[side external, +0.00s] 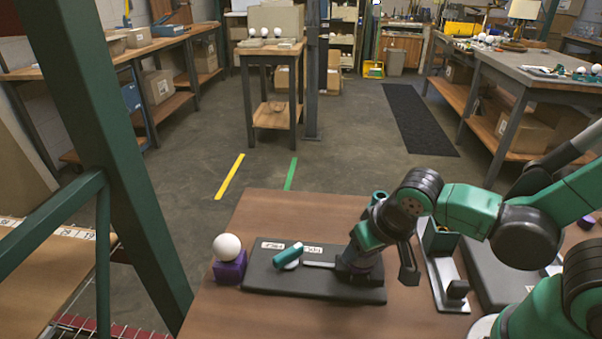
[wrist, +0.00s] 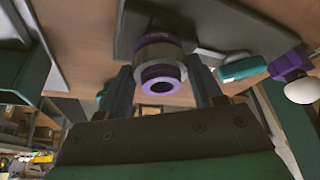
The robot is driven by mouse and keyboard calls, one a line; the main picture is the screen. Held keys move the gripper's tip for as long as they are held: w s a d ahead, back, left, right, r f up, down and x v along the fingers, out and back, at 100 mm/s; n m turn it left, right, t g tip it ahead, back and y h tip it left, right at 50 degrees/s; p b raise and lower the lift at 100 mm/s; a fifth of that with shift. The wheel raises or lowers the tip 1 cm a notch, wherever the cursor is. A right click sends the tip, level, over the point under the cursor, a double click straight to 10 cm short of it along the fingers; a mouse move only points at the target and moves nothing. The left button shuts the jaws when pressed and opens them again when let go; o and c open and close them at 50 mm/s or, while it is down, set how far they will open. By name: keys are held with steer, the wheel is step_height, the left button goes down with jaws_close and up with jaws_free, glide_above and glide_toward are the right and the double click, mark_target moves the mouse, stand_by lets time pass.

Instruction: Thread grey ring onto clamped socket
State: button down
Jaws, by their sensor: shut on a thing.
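In the wrist view my gripper (wrist: 163,92) is shut on the grey ring (wrist: 156,54), one finger on each side. A purple socket part (wrist: 160,86) with a dark hole shows at the ring's near end, and purple (wrist: 153,38) also shows at its far end. The ring appears to be around the socket; how far it is threaded cannot be told. In the side external view my gripper (side external: 358,268) points down at the right part of a dark board (side external: 315,289). The fingers largely hide the ring and socket there.
A teal cylinder (side external: 288,256) lies tilted on the board, left of my gripper. A white bulb (side external: 227,246) sits on a purple block (side external: 230,269) beside the board's left end. A metal fixture (side external: 440,270) stands to the right. The wooden table's (side external: 290,206) back part is clear.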

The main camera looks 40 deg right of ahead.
steer(key=m+h, duration=0.1)
steer(key=m, duration=0.2)
steer(key=m+g+h, duration=0.1)
steer(key=m, duration=0.2)
steer(key=shift+a+f, duration=0.1)
steer(key=shift+a, duration=0.1)
steer(key=m, duration=0.1)
steer(key=m+g, duration=0.1)
steer(key=m, duration=0.1)
steer(key=m+h, duration=0.1)
steer(key=shift+w+a+m+g, duration=0.1)
steer(key=shift+w+m+g, duration=0.15)
steer(key=shift+m+g, duration=0.65)
steer(key=shift+m, duration=0.7)
steer(key=m+g, duration=0.1)
steer(key=m, duration=0.3)
steer(key=m+g, duration=0.1)
steer(key=m, duration=0.2)
steer(key=shift+w+f+g, duration=0.1)
steer(key=shift+w+g, duration=0.15)
steer(key=shift+g, duration=0.05)
